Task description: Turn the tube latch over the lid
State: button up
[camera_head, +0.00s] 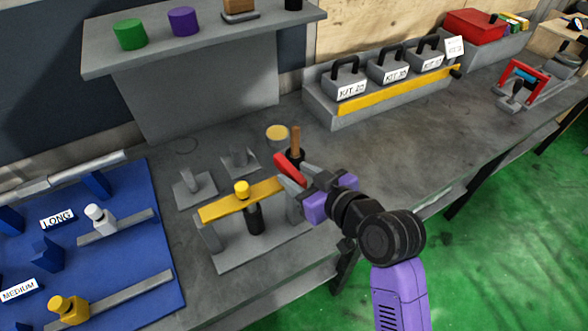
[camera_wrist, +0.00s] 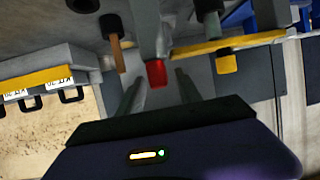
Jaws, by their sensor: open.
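A red-ended part (camera_head: 287,166), which looks like the latch, sits at the right end of a yellow bar (camera_head: 225,206) on a grey stand. In the wrist view the red end (camera_wrist: 156,73) lies between the fingertips of my open gripper (camera_wrist: 160,80); whether the fingers touch it is unclear. In the head view my gripper (camera_head: 296,178) reaches in from the right and partly hides the latch. The bar carries a yellow knob (camera_head: 242,188), with a dark cylinder (camera_head: 254,219) below it. I cannot tell which part is the lid.
A wooden-handled tool (camera_head: 295,140) stands upright close behind my gripper. Grey fixtures (camera_head: 194,189) stand left of it. A blue board (camera_head: 125,250) lies at left. A rack of kit boxes (camera_head: 345,85) stands at the back.

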jog(key=shift+x, duration=1.05)
jog(key=shift+s, duration=0.1)
jog(key=shift+c, duration=0.2)
grip_shut()
dwell(0.4)
